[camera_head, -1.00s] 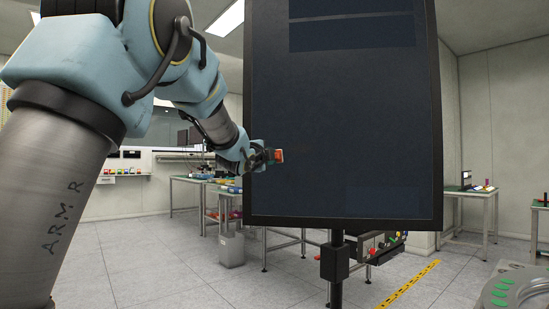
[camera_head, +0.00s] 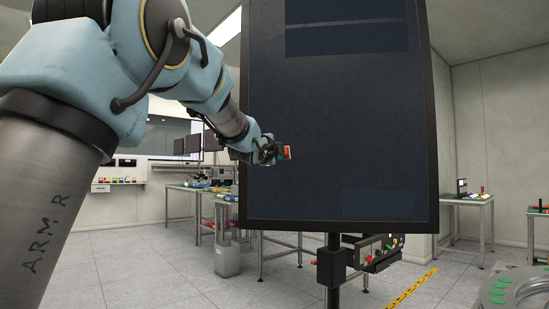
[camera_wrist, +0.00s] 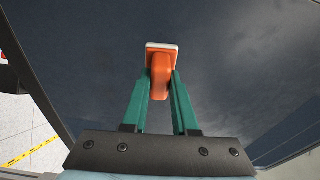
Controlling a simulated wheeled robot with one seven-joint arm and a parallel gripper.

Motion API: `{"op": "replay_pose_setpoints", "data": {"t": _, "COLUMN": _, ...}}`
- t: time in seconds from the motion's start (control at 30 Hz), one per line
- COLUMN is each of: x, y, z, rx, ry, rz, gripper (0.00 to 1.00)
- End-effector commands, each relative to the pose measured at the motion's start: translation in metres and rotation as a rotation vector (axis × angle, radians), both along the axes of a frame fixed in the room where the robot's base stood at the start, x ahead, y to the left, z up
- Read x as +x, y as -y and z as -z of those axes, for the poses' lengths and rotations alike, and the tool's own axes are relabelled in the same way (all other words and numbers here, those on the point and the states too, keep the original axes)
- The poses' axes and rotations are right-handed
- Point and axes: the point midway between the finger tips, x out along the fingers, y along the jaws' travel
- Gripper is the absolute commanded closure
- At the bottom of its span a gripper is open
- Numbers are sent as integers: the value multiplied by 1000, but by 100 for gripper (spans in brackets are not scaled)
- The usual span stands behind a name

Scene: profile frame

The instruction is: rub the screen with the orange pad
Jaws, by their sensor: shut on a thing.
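The screen (camera_head: 340,120) is a large dark panel in a black frame, upright on a black post, in the middle of the head view. It fills most of the wrist view (camera_wrist: 235,75). My gripper (camera_head: 281,152) is in front of the left part of the screen. Its green fingers (camera_wrist: 161,84) are shut on the orange pad (camera_wrist: 160,62), which has a pale edge at its far face. The pad also shows as a small orange block in the head view (camera_head: 287,152). I cannot tell whether the pad touches the screen.
Workbenches with items stand behind, at the left (camera_head: 205,190) and right (camera_head: 468,205). A control box (camera_head: 378,250) with buttons is fixed beside the post under the screen. Yellow tape (camera_head: 412,288) marks the floor. A round grey thing with green spots (camera_head: 510,292) is at the lower right.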

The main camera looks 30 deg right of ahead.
Motion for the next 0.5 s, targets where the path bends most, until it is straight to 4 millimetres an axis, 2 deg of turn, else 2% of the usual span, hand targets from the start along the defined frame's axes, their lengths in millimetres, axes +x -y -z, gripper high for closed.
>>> {"op": "replay_pose_setpoints", "data": {"t": 0.5, "x": -22, "y": 24, "z": 2, "rx": 0, "ry": 2, "rz": 2, "gripper": 100}}
